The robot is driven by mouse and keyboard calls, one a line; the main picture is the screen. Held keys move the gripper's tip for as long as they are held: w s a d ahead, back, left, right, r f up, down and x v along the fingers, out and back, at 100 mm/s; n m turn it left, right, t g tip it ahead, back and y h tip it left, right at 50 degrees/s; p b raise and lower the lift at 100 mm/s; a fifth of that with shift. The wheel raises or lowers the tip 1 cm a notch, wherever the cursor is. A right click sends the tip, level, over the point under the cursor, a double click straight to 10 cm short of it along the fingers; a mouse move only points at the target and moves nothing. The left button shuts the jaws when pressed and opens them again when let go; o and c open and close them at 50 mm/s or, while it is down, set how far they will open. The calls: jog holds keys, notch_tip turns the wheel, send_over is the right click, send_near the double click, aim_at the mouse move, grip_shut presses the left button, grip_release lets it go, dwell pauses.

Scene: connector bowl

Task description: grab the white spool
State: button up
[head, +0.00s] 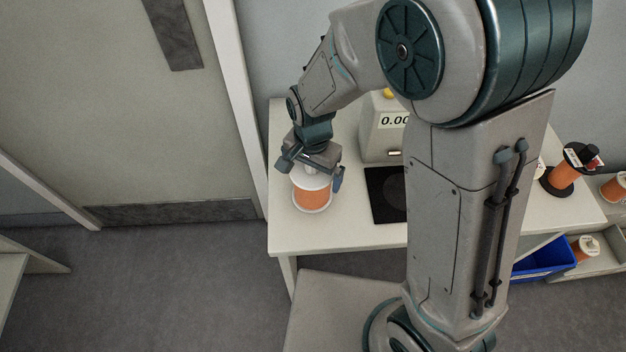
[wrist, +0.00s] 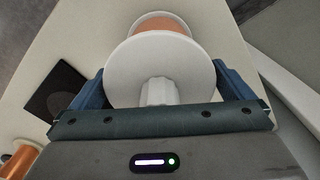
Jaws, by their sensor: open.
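The white spool (head: 312,198) has white flanges and a wide orange-copper winding. It stands upright on the left part of the white table (head: 350,233). My gripper (head: 309,174) is over the spool from above, with a blue finger on each side of it. In the wrist view, the spool's white top flange (wrist: 160,68) and its hub fill the space between the fingers of my gripper (wrist: 162,88). The jaws are open, and I cannot tell whether either finger touches the spool. The spool's lower part is mostly hidden behind the flange in the wrist view.
A box with a number display (head: 382,135) and a black pad (head: 386,194) stand right of the spool. An orange spool with black flanges (head: 565,172) is at the far right. A blue bin (head: 543,260) sits below the table. A door is at left.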

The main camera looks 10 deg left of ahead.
jog(key=c, duration=1.6)
jog(key=shift+r, duration=0.15)
